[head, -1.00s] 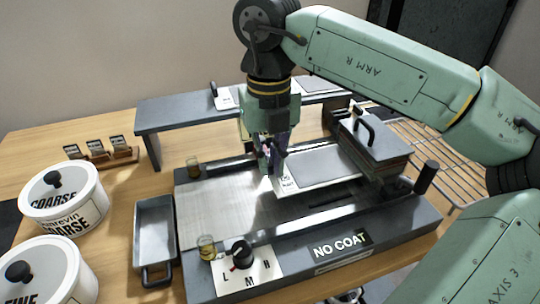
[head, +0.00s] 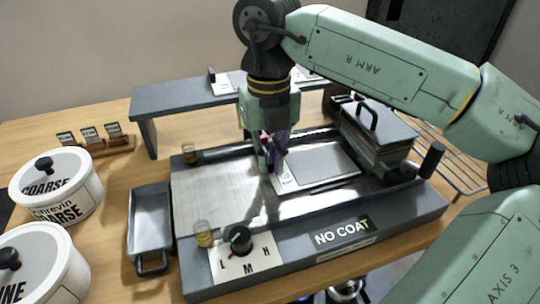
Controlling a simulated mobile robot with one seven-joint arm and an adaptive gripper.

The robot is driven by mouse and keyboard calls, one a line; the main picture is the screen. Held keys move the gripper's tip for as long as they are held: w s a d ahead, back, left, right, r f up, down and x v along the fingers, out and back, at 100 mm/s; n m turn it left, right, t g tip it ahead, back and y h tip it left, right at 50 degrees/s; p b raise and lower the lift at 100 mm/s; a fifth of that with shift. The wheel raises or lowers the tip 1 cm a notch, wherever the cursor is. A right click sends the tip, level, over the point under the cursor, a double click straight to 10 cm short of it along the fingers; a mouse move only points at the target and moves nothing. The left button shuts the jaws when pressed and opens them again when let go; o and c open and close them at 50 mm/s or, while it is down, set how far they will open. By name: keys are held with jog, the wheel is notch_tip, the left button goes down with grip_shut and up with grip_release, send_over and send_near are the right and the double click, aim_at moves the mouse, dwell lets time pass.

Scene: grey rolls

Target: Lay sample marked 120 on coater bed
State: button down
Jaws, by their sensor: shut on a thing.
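My gripper (head: 274,168) points down over the coater bed (head: 215,200), a flat grey metal plate in a dark frame. It is shut on the near left end of a flat grey sample (head: 322,165) with a pale border and a small label. The sample lies low over the right part of the bed; I cannot tell whether it touches the bed everywhere. The marking on its label is too small to read now. My fingertips partly hide its left edge.
A dark block with a handle (head: 378,122) stands at the bed's right end. A grey shelf (head: 180,98) spans behind. A knob (head: 240,240) and NO COAT sign (head: 342,232) are in front.

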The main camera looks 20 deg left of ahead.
jog(key=shift+f, duration=0.3)
jog(key=c, duration=1.6)
grip_release()
jog(key=shift+r, duration=0.1)
